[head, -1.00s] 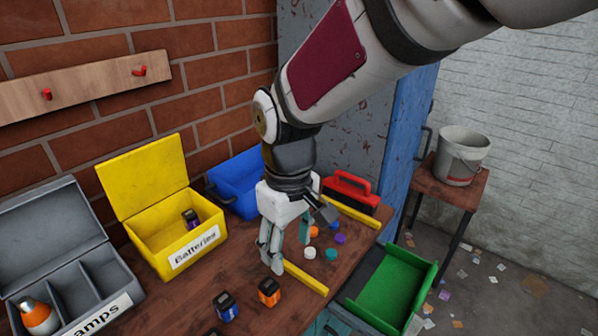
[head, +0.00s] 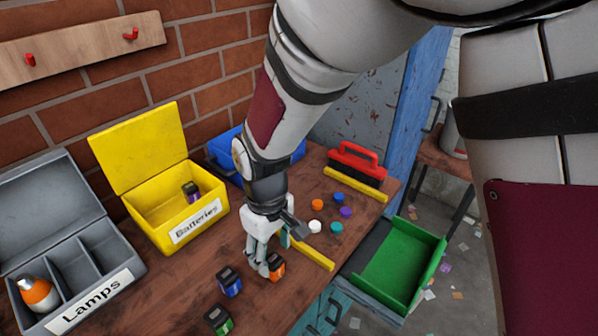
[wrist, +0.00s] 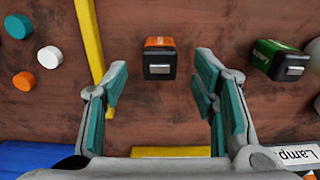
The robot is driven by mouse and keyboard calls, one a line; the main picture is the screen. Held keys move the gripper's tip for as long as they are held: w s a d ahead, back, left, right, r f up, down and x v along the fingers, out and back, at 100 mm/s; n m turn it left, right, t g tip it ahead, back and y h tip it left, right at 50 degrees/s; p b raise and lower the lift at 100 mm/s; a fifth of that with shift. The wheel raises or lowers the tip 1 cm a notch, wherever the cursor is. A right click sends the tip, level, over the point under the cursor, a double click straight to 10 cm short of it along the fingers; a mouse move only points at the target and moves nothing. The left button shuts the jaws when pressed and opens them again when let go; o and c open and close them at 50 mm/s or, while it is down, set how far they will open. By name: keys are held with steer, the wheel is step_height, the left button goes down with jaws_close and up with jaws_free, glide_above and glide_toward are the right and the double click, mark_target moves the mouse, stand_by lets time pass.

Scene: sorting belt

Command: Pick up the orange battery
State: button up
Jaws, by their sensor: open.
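The orange battery (head: 275,266) stands on the brown table, a black and orange block partly hidden by a finger in the head view. In the wrist view the orange battery (wrist: 159,60) lies ahead of the gap between my fingers, roughly centred, with its grey terminal showing. My gripper (head: 262,262) is open, pointing down close beside the battery. In the wrist view my gripper (wrist: 160,92) has its teal pads wide apart with nothing between them. I cannot tell whether a finger touches the battery.
A blue battery (head: 229,281) and a green battery (head: 218,319) stand nearby on the left. The yellow Batteries box (head: 167,237) holds a purple battery (head: 191,190). Coloured caps (head: 315,226) and a yellow strip (head: 313,254) lie to the right. A grey Lamps box (head: 110,260) is far left.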

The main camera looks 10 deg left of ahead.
mark_target(274, 259)
steer(key=shift+f, duration=2)
jaws_close()
steer(key=shift+r, duration=0.15)
